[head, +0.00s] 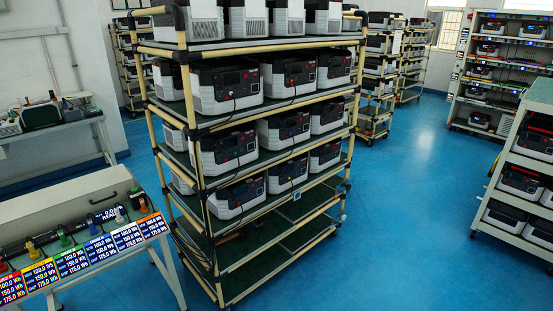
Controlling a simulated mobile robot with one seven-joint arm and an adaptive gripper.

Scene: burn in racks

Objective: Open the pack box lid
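No box in the head view is clearly marked as the pack box. A long beige box-like shape (68,202) lies on the bench at the lower left. Its top looks flat and closed, and a small dark handle-like part (103,198) shows near its right end. I cannot tell whether this is the pack box or where a lid edge runs. My gripper is not in view.
A tall tan-framed rack (232,122) with several white and black power units stands in the centre. Coloured label cards (72,260) line the bench front. More racks stand at the back and right (520,170). Blue floor (405,200) is open between them.

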